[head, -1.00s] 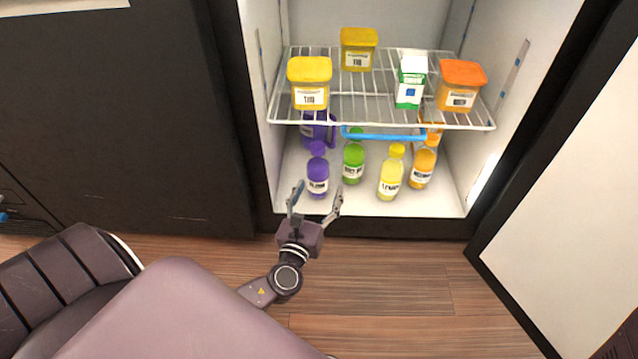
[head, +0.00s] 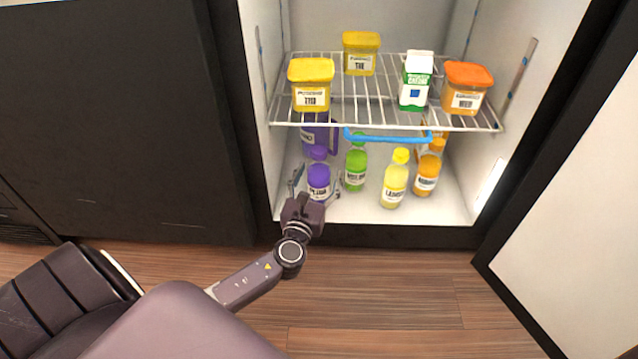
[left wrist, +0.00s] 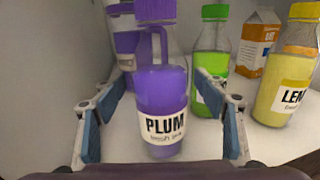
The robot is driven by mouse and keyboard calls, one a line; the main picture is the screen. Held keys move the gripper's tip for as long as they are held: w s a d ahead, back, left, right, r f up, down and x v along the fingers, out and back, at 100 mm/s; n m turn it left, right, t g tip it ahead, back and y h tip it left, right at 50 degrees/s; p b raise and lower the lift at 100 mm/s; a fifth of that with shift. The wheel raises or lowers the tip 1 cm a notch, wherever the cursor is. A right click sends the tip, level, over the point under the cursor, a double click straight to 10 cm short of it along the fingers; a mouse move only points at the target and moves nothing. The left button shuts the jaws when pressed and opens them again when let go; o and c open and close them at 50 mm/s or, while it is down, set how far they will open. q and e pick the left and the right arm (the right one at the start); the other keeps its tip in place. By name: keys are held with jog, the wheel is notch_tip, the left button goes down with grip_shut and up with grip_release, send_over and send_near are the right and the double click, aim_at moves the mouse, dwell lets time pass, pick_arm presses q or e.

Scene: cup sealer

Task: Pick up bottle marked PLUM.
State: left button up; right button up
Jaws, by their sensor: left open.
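The purple PLUM bottle (head: 319,179) stands upright on the fridge floor at the front left. In the left wrist view the PLUM bottle (left wrist: 160,98) faces me with its label readable, and its cap is cut off by the top edge. My left gripper (head: 316,188) is open, with one finger on each side of the bottle's lower part. In the left wrist view the left gripper (left wrist: 162,125) shows gaps between both fingers and the bottle. My right gripper is not in view.
A green bottle (head: 356,166) stands just right of the PLUM bottle. A yellow bottle (head: 395,182) and an orange bottle (head: 427,172) stand farther right. A purple jug (head: 316,138) is behind. A wire shelf (head: 385,115) with tubs and a carton hangs above.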

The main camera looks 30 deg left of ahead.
pick_arm(q)
jog(key=c, duration=1.5)
jog(key=shift+c, duration=0.6)
jog(key=shift+r, duration=0.2)
